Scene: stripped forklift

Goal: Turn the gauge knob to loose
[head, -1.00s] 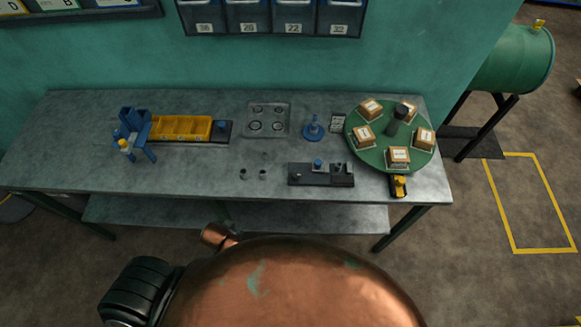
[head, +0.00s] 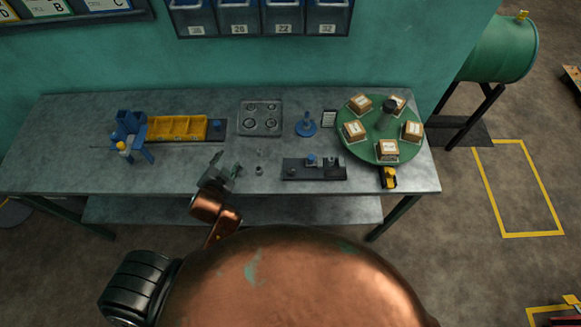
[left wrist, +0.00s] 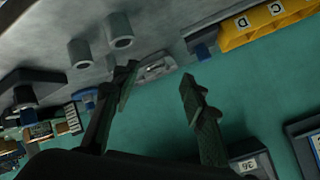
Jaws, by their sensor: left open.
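A dark flat fixture (head: 315,174) lies near the front of the bench, right of its middle, with a small blue knob-like part (head: 311,160) on top. I cannot read any marking or setting, nor be sure this is the gauge knob. The fixture shows at the far left in the left wrist view (left wrist: 38,77). My left gripper (head: 229,168) is over the front of the bench, left of the fixture and apart from it. In the left wrist view its two fingers (left wrist: 158,75) are spread with nothing between them. My right gripper is not in view.
Two small grey cylinders (left wrist: 80,53) stand near my left gripper. Behind are a grey plate with rings (head: 260,118) and a blue stand (head: 305,125). A green turntable (head: 382,153) with several boxes stands right, yellow bins (head: 178,128) left. The bench's left front is clear.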

